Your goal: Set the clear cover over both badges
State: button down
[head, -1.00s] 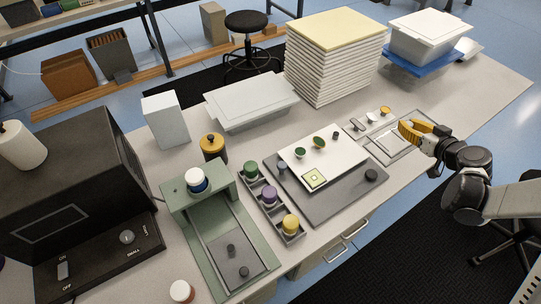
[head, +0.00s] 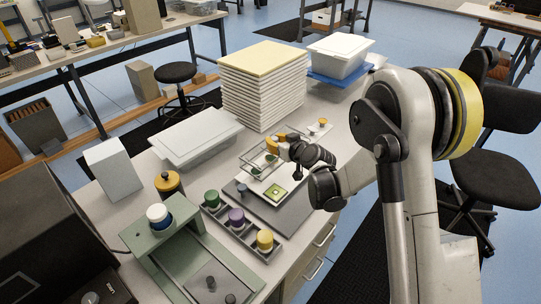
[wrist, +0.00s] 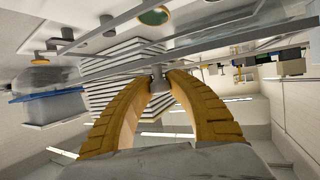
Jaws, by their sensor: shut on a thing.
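My gripper (head: 273,144), with yellow fingers, is shut on the clear cover (head: 246,156) and holds it above the white board. In the wrist view the fingertips (wrist: 159,74) meet at a small knob, and the cover's long edge (wrist: 225,46) crosses the frame. A green badge (head: 255,170) shows on the board beneath the cover; another green round shape (head: 270,157) shows through it, partly hidden. One green badge with a gold rim (wrist: 153,17) shows in the wrist view. Whether the cover touches anything below cannot be told.
The white board (head: 292,178) bears a green square (head: 276,191) and lies on a grey base (head: 300,215). A tray of colored pots (head: 221,219) and a green press (head: 163,248) stand to the left. A tall white stack (head: 262,95) stands behind.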

jog(key=shift+a+f, duration=0.4)
jog(key=shift+a, duration=0.05)
notch_tip(320, 180, down, 4)
jog(key=shift+r+b, duration=0.1)
jog(key=shift+b, duration=1)
jog(key=shift+r, duration=0.1)
jog(key=c, duration=1.8)
grip_release()
jog(key=shift+f, duration=0.25)
jog(key=o, duration=0.5)
jog(key=shift+c, duration=0.2)
jog(key=shift+r, duration=0.1)
